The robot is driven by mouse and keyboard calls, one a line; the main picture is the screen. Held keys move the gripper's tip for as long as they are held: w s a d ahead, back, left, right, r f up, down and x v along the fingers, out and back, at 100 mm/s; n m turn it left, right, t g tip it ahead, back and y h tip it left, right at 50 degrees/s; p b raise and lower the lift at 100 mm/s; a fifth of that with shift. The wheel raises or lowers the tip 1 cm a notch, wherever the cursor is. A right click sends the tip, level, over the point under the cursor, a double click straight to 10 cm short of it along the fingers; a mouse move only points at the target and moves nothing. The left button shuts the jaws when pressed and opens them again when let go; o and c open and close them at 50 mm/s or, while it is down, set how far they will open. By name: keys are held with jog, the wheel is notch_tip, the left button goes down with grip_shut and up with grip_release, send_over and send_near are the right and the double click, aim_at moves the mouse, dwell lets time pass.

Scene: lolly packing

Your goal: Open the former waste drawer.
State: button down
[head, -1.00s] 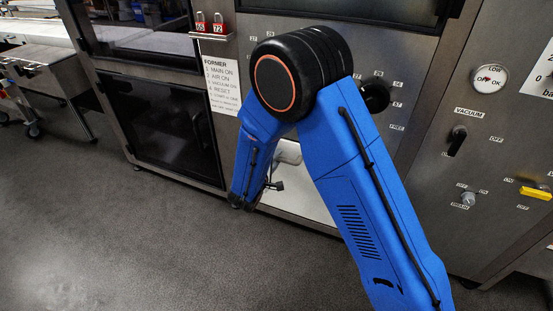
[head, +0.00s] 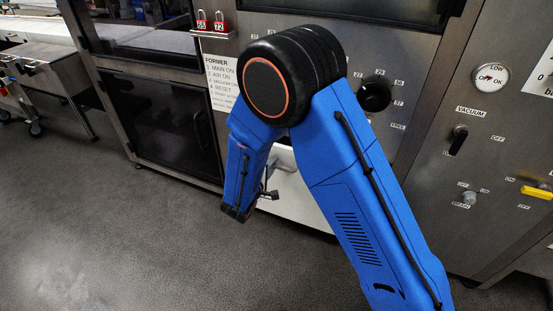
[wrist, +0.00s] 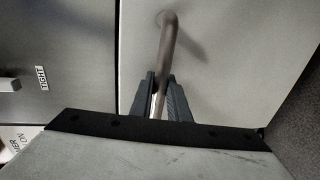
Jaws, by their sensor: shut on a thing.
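The waste drawer's pale front (head: 302,203) is low on the former, partly hidden behind my blue arm in the head view. In the wrist view the pale front (wrist: 235,60) fills the upper right, with a slim bar handle (wrist: 168,45) standing out from it. My gripper (wrist: 161,98) has its two dark fingers on either side of the handle bar, shut on it. I cannot tell from these views whether the drawer front stands out from the cabinet. My gripper is not clearly seen in the head view.
The former's black knob (head: 374,95) is above right of the drawer. A dark-windowed cabinet door (head: 172,125) is to the left, and a panel with a vacuum switch (head: 457,140) to the right. The grey floor (head: 110,230) in front is clear.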

jog(key=f+v, duration=0.3)
jog(key=v, duration=1.1)
jog(key=s+f+v, duration=0.1)
jog(key=f+v, duration=0.2)
jog(key=v, duration=1.1)
jog(key=shift+a, duration=0.15)
jog(key=c, duration=2)
grip_release()
jog(key=shift+s, duration=0.1)
jog(key=v, duration=1.7)
jog(key=shift+s, duration=0.15)
